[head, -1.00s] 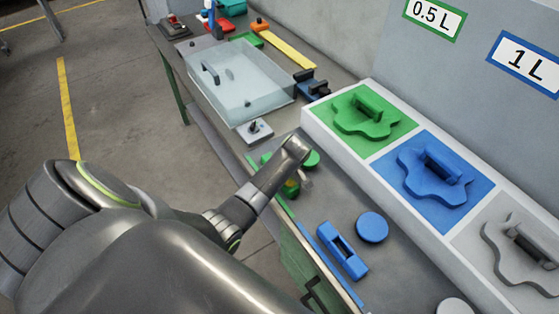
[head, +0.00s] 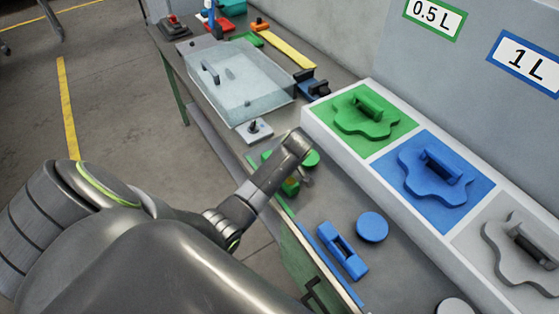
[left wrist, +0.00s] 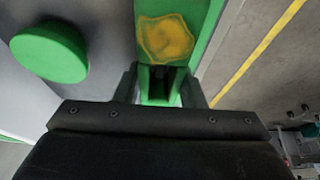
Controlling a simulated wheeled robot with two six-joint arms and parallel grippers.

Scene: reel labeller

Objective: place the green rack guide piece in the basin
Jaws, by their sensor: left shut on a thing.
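The green rack guide piece (head: 290,187) is mostly hidden behind my left wrist in the head view, at the near edge of the bench. In the left wrist view a green part of it (left wrist: 158,88) sits between the two dark fingers. My left gripper (left wrist: 160,78) is shut on it; in the head view the gripper (head: 303,178) points down over the bench edge. Whether the piece touches the bench is hard to tell. The clear basin (head: 268,110) stands farther back on the bench, with a dark handle and small dark items showing in it. My right gripper is out of view.
A green disc (head: 311,158) lies beside my gripper. A small grey switch plate (head: 254,130) is between gripper and basin. A blue guide piece (head: 342,250) and blue disc (head: 372,227) lie nearer. A raised white panel (head: 312,122) with shaped handles borders the right.

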